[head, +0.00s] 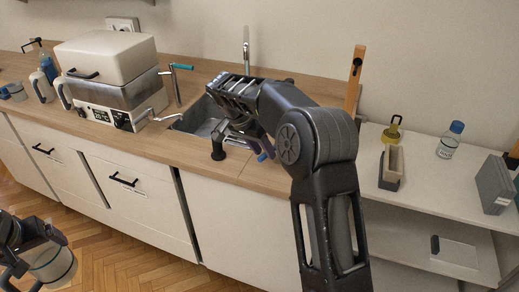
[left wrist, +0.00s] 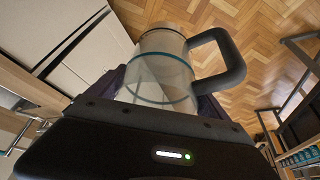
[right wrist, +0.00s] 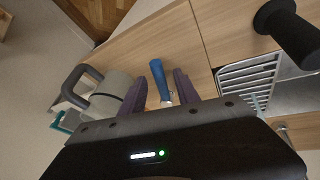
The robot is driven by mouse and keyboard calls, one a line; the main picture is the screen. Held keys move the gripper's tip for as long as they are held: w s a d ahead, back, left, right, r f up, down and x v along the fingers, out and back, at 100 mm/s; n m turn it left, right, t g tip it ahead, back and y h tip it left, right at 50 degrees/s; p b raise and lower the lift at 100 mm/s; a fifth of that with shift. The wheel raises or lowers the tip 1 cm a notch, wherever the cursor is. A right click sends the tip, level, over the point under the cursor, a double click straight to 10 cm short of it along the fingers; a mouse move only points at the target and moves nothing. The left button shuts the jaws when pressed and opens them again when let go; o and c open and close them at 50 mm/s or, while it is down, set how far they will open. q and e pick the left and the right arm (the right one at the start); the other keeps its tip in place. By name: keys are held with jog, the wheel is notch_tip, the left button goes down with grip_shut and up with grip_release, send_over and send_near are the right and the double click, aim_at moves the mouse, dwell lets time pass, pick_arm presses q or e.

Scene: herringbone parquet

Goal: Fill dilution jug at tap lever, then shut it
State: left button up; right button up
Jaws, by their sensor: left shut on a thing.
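The dilution jug (left wrist: 160,75) is a clear vessel with a teal band and a dark looped handle (left wrist: 222,62). My left gripper (head: 28,255) is shut on it, low at the left of the head view, over the floor. The jug also shows there (head: 55,265). A teal-handled lever tap (head: 180,68) stands left of the sink, and a chrome spout (head: 246,50) rises behind it. My right gripper (right wrist: 160,88) is open over the counter in front of the sink. A blue handle with a metal end (right wrist: 159,75) shows between its fingers, apparently untouched.
A grey jug with a dark handle (right wrist: 112,88) shows in the right wrist view. A white shelf (head: 430,190) is at right.

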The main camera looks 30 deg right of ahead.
jog(key=shift+a+r, duration=0.15)
jog(key=shift+r, duration=0.05)
jog(key=p+v, duration=0.6)
jog(key=v, duration=0.5)
jog(key=shift+r, duration=0.25)
jog(key=shift+w+a, duration=0.1)
